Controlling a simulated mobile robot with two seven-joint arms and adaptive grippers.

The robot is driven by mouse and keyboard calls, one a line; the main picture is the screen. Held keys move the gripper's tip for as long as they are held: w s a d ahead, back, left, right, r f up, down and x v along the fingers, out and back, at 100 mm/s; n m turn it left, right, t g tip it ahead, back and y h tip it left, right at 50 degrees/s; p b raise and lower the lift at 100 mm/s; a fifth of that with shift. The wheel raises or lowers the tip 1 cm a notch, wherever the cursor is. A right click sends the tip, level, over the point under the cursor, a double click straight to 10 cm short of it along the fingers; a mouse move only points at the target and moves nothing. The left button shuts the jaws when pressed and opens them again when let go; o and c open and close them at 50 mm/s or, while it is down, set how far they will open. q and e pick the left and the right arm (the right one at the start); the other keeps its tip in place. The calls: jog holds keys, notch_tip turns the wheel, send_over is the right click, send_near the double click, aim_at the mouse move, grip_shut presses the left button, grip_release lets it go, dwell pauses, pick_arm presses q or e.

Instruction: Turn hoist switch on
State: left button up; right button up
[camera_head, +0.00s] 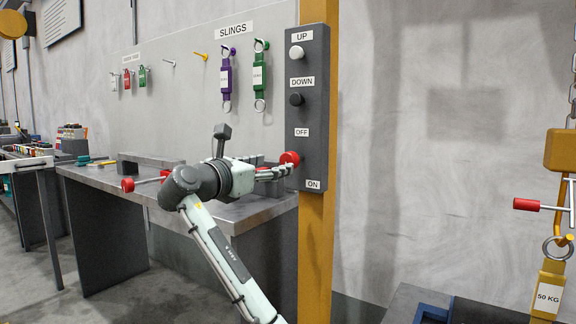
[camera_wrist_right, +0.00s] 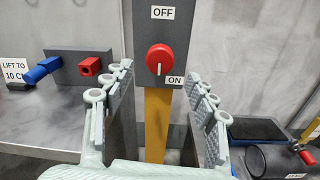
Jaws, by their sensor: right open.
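The hoist switch is a red round knob (camera_head: 289,158) low on the dark control box (camera_head: 314,155), which is fixed to a yellow post. In the right wrist view the knob (camera_wrist_right: 160,59) has a white mark that stands about vertical. The OFF label (camera_wrist_right: 163,13) is above the knob and the ON label (camera_wrist_right: 175,80) is below it to the right. My right gripper (camera_head: 280,172) is open and empty, close in front of the knob. In the wrist view its fingers stand wide on either side below the knob, with no contact seen. My left gripper is not in view.
A white UP button (camera_head: 296,52) and a black DOWN button (camera_head: 296,99) sit higher on the box. A grey workbench (camera_head: 235,208) stands left of the post. A yellow hook with a 50 KG weight (camera_head: 548,292) hangs at the right.

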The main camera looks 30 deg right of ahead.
aim_at(286, 161)
jog(key=x, duration=0.7)
jog(key=shift+w+d, duration=0.1)
jog(key=shift+d, duration=0.2)
jog(key=c, duration=1.2)
